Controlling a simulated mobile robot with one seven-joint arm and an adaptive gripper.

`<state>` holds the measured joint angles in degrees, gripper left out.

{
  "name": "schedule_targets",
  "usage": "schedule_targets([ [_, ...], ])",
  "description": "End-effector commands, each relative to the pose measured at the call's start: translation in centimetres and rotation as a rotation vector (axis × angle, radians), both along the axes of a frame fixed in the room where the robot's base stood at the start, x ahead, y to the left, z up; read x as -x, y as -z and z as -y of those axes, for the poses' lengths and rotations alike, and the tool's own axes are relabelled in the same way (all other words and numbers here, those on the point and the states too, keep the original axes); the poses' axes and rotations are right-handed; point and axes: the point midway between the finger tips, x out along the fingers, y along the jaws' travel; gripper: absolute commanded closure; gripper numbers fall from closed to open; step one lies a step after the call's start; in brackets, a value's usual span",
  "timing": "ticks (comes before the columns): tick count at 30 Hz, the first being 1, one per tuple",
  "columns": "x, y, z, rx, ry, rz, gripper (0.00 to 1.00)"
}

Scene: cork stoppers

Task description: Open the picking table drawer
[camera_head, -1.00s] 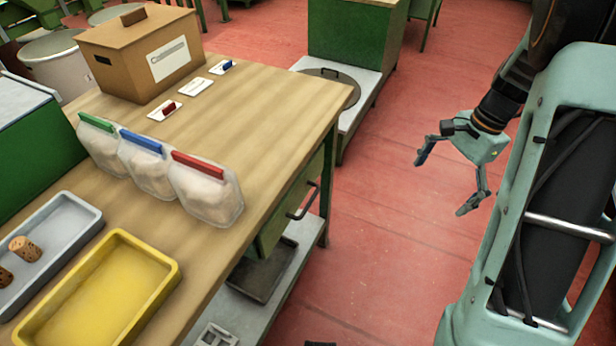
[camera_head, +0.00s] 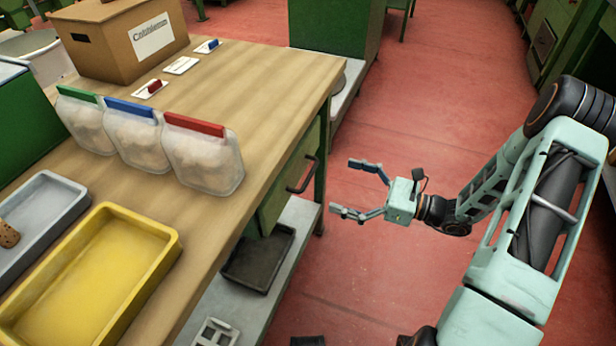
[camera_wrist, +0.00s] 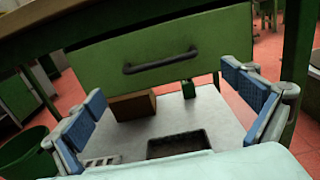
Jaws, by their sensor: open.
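The picking table (camera_head: 235,100) has a green drawer (camera_head: 275,200) under its right edge. The drawer looks shut, with a dark bar handle (camera_head: 303,176) on its front. In the wrist view the drawer front (camera_wrist: 195,35) faces me, and its handle (camera_wrist: 160,62) lies across the upper middle, between the fingers and beyond them. My gripper (camera_head: 355,187) is open and empty, right of the handle and apart from it, with its fingers pointing left toward the table. Its blue-padded fingers also show in the wrist view (camera_wrist: 168,108).
Three clipped bags (camera_head: 200,160), a yellow tray (camera_head: 95,275), a grey tray (camera_head: 40,220) and a cardboard box (camera_head: 110,45) stand on the tabletop. A lower shelf (camera_head: 285,270) holds a dark tray (camera_head: 258,262).

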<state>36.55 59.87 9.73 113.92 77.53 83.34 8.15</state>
Motion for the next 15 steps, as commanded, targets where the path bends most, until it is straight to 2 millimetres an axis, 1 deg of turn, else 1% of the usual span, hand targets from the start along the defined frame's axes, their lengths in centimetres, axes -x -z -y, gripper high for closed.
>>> schedule_targets([
  [1, -0.3, 0.1, -1.1, 0.0, -0.004, -0.001, 0.0],
  [3, -0.7, 0.2, -2.4, 0.0, -0.005, -0.001, 0.0],
  [9, -1.9, 0.1, -5.8, 0.002, -0.005, -0.001, 0.0],
  [12, -2.4, 0.1, -6.9, 0.003, -0.004, -0.001, 0.0],
  [15, -2.7, 0.1, -7.6, 0.003, -0.003, -0.001, 0.0],
])
